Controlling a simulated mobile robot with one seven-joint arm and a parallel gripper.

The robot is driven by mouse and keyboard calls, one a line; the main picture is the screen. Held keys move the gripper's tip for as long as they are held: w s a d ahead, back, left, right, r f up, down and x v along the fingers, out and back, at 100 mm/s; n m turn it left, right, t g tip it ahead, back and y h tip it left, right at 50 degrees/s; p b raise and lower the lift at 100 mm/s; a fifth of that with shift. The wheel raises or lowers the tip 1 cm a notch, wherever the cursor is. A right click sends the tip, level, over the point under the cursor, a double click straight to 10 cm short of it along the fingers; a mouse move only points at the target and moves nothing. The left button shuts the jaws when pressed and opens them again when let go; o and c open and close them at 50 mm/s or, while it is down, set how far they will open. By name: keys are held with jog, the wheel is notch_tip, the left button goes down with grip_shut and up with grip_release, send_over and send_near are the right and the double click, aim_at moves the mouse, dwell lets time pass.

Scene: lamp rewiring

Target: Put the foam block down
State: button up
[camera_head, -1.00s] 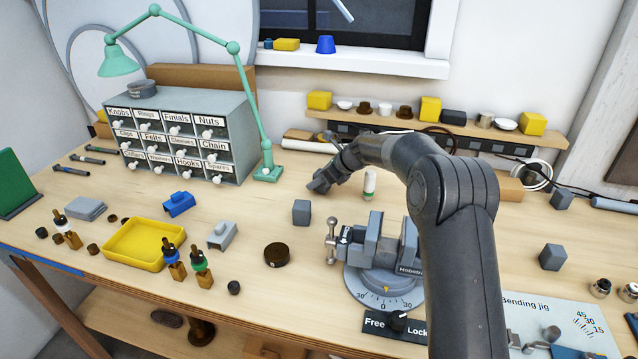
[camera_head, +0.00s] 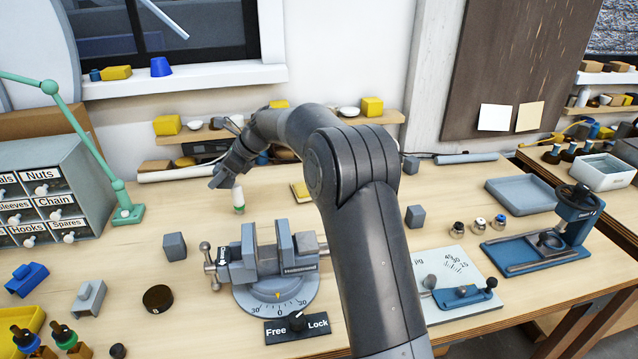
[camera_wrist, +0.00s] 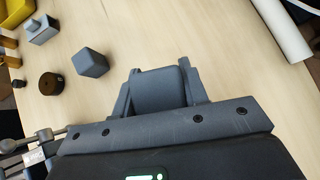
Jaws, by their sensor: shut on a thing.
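My gripper (camera_wrist: 160,90) is shut on a dark grey block (camera_wrist: 160,88), which I take to be the foam block, in the wrist view. The block sits between the two fingers, with bare wood beyond it. In the head view my gripper (camera_head: 222,176) is over the back of the bench, left of the vise and close to a small white-and-green cylinder (camera_head: 239,200). There the block cannot be told apart from the fingers. Whether it touches the bench is unclear.
A similar grey cube (camera_head: 175,246) stands left of the vise (camera_head: 277,262); it also shows in the wrist view (camera_wrist: 90,63). Another cube (camera_head: 415,216) stands right of my arm. The drawer cabinet (camera_head: 45,195) is at left. Bare wood lies between cabinet and cylinder.

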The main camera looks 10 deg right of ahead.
jog(key=shift+r, duration=0.1)
notch_tip(320, 180, up, 5)
jog(key=shift+f, duration=0.1)
jog(key=w+d+m+t+h, duration=0.2)
jog(key=w+d+m, duration=0.15)
jog(key=d, duration=1.05)
jog(key=w+d+m+t+h, duration=0.15)
jog(key=d+m, duration=0.25)
jog(key=d, duration=1)
jog(key=s+d+m+t+h, duration=0.2)
jog(key=s+d+m+h, duration=0.15)
jog(key=d, duration=1.15)
jog(key=s+d+m+t+h, duration=0.15)
jog(key=d+m, duration=0.25)
jog(key=d, duration=1.2)
notch_tip(320, 180, down, 10)
jog(key=w+a+f, duration=0.2)
jog(key=a, duration=0.1)
jog(key=w+a+f, duration=0.2)
jog(key=w, duration=0.1)
jog(key=w+a+f, duration=0.2)
jog(key=w+a, duration=0.1)
jog(key=shift+a+f, duration=0.3)
jog(key=shift+f, duration=2.1)
